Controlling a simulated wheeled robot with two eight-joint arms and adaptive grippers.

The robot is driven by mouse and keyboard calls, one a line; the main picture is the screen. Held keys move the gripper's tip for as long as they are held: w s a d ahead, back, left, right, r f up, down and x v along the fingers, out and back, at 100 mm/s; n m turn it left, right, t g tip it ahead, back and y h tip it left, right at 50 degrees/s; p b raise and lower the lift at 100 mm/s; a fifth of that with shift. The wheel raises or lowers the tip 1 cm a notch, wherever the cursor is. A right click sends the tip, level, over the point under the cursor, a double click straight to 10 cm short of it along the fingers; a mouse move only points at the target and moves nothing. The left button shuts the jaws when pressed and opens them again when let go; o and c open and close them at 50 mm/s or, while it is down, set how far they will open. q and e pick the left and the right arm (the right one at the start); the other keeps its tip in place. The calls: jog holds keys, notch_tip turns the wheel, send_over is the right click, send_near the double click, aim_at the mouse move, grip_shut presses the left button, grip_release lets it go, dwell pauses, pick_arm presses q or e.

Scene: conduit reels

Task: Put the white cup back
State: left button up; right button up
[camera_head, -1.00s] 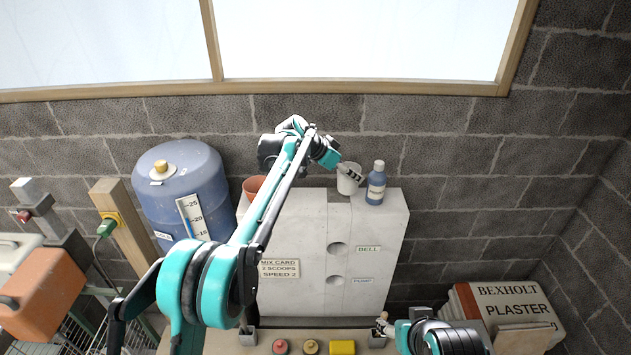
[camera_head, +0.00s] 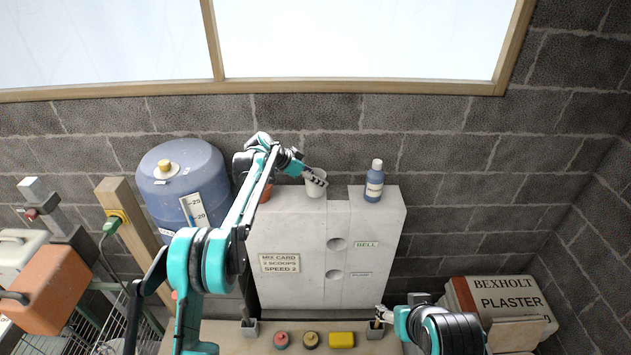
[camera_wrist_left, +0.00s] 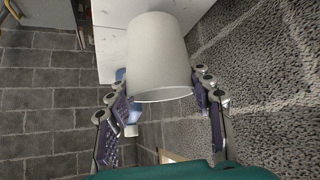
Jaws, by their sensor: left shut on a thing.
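The white cup (camera_head: 316,187) is at the top of the grey block, between a terracotta pot (camera_head: 267,192) and a blue bottle (camera_head: 374,182). My left gripper (camera_head: 317,177) is shut on the cup's upper part. In the left wrist view the white cup (camera_wrist_left: 158,55) sits between the two fingers of my left gripper (camera_wrist_left: 160,92). Whether the cup's base touches the block top is hard to tell. The terracotta pot is partly hidden by my left arm. My right gripper (camera_head: 379,316) is low in front of the block; its fingers are too small to read.
The grey block (camera_head: 310,250) carries labels and two round holes. A blue water barrel (camera_head: 183,185) stands at its left. Plaster bags (camera_head: 505,305) lie at the right. Red, dark yellow and yellow items (camera_head: 341,340) sit on the front bench. The block top between cup and bottle is clear.

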pick_arm(q)
notch_tip(320, 180, down, 2)
jog(key=shift+w+f, duration=0.1)
jog(key=shift+f, duration=0.15)
jog(key=o, duration=1)
jog(key=shift+f, duration=0.1)
jog(key=shift+o, duration=0.2)
